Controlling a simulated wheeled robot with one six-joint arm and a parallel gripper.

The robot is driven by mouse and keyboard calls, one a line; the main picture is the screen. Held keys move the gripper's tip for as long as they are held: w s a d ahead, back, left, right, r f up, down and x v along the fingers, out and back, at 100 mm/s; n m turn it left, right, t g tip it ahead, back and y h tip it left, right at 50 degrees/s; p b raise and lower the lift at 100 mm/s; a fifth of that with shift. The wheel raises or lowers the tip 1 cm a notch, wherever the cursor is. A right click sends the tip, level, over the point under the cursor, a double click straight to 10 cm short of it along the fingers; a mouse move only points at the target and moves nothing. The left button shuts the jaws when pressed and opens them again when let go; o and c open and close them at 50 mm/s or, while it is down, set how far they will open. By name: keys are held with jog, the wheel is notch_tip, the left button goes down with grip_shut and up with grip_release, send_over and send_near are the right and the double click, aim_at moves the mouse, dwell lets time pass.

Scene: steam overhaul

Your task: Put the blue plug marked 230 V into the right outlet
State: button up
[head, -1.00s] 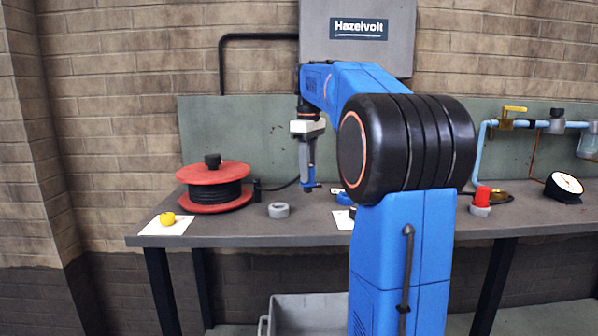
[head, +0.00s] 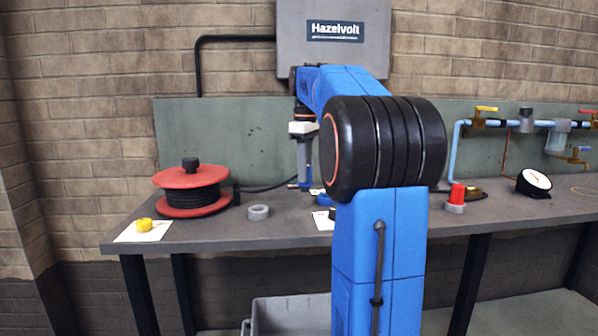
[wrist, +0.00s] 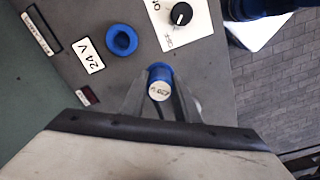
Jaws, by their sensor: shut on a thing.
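My gripper (wrist: 156,100) is shut on a blue plug (wrist: 159,72) with a pale round face; the small marking on it looks like 230 V. In the wrist view the plug is held above the bench top. A blue ring-shaped outlet (wrist: 122,40) lies up and left of the plug, apart from it, beside a white label reading 24 V (wrist: 87,57). No second outlet can be made out in the wrist view. In the head view my gripper (head: 304,182) points down over the bench, just left of a blue outlet (head: 324,200) partly hidden by my arm.
A black knob (wrist: 180,14) sits on a white card marked OFF. On the bench (head: 120,243) are a red cable reel (head: 190,178), a yellow part (head: 144,224), a grey ring (head: 258,212), a red-capped part (head: 456,195) and a gauge (head: 535,182). Pipes run behind at right.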

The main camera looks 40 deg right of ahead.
jog(key=s+d, duration=0.3)
jog(key=d, duration=0.6)
jog(key=shift+s, duration=0.3)
jog(key=s+d, duration=0.4)
jog(key=d, duration=0.7)
jog(key=shift+s, duration=0.25)
dwell(0.5)
jog(key=d, duration=0.1)
jog(key=s+d, duration=0.1)
jog(key=d, duration=0.2)
jog(key=shift+s+d, duration=0.2)
jog(key=shift+s, duration=0.2)
jog(key=shift+f, duration=2.9)
jog(key=o, duration=1.2)
